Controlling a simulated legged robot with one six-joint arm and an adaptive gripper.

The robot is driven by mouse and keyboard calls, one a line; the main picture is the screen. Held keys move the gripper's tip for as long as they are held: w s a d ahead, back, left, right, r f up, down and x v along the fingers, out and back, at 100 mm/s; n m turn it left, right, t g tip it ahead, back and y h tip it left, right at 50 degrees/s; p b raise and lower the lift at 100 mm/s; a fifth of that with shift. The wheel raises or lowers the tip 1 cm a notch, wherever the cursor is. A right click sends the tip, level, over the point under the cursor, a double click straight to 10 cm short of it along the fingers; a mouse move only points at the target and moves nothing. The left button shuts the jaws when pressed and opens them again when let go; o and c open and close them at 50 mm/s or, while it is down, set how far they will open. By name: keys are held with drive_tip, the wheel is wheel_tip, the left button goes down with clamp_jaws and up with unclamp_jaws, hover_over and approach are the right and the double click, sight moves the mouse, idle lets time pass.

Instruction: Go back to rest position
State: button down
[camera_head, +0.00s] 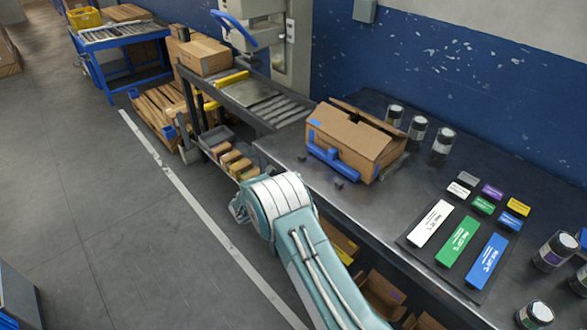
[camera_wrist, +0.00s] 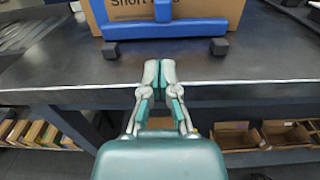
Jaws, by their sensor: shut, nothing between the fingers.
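My gripper shows in the wrist view (camera_wrist: 159,82) with its two fingers closed together and nothing between them. It points at the front edge of the dark metal worktable (camera_wrist: 265,65), short of a cardboard box (camera_wrist: 190,10) with a blue holder (camera_wrist: 165,30) in front of it. In the head view my arm reaches up from the bottom to in front of the table's left part; the fingers are hidden there behind the wrist. The cardboard box (camera_head: 350,135) stands on the table with its top flaps partly raised, apart from my arm.
Jars (camera_head: 441,146) stand along the back and right of the table. White, green and blue labelled pieces (camera_head: 458,240) lie on a dark mat. Bins (camera_head: 385,292) sit on a shelf below. A roller conveyor (camera_head: 275,105) adjoins at left. The grey floor (camera_head: 120,220) is clear.

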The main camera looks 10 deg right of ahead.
drive_tip(key=shift+d, duration=0.1)
drive_tip(key=s+d+r+m+g+y, duration=0.2)
drive_tip(key=s+d+r+m+g, duration=0.3)
drive_tip(key=s+r, duration=0.4)
drive_tip(key=s+d+r+m+g+y, duration=0.25)
drive_tip(key=s+d+r+m, duration=0.4)
drive_tip(key=r, duration=0.35)
drive_tip(key=s+a+r+m+y, duration=0.1)
drive_tip(key=s+r+m+y, duration=0.1)
drive_tip(key=s, duration=0.7)
drive_tip(key=s+a+r+m+t+y, duration=0.1)
drive_tip(key=s+a+r+m+y, duration=0.1)
drive_tip(key=s+m+y, duration=0.2)
drive_tip(key=s+a+r+m+t+y, duration=0.1)
drive_tip(key=s+m+y, duration=0.3)
drive_tip(key=s, duration=1)
drive_tip(key=r+m, duration=0.1)
drive_tip(key=m, duration=0.2)
drive_tip(key=shift+s+a+r+m, duration=0.15)
drive_tip(key=shift+s+r+m, duration=0.1)
drive_tip(key=shift+m, duration=0.1)
drive_tip(key=shift+t, duration=0.25)
